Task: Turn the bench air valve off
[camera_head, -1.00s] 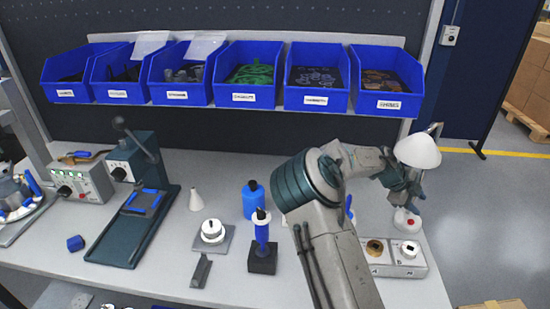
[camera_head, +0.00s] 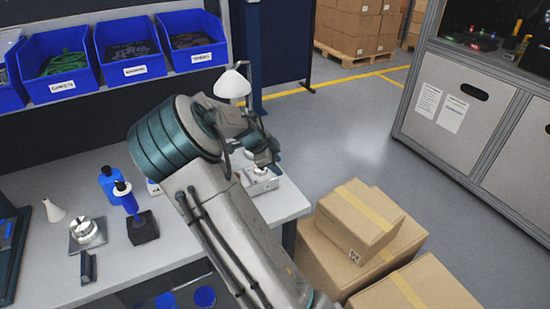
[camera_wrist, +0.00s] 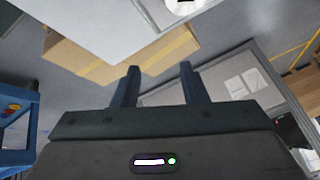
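I cannot make out the bench air valve in either current view. The bench (camera_head: 105,258) fills the lower left of the head view, and my arm hides part of its right end. My gripper (camera_wrist: 157,80) is open in the wrist view, with its two dark fingers apart and nothing between them. In the head view my wrist is beside the white lamp (camera_head: 232,85), near the bench's right end; the fingertips are not clear there. A light grey unit (camera_head: 262,181) on that end is partly behind my arm.
Cardboard boxes (camera_head: 357,220) stand right of the bench on the floor. A grey cabinet (camera_head: 452,115) is farther right, with clear floor (camera_head: 330,135) between. A blue bottle (camera_head: 111,184) and a blue-handled tool (camera_head: 127,198) stand on the bench. Blue bins (camera_head: 131,54) hang above.

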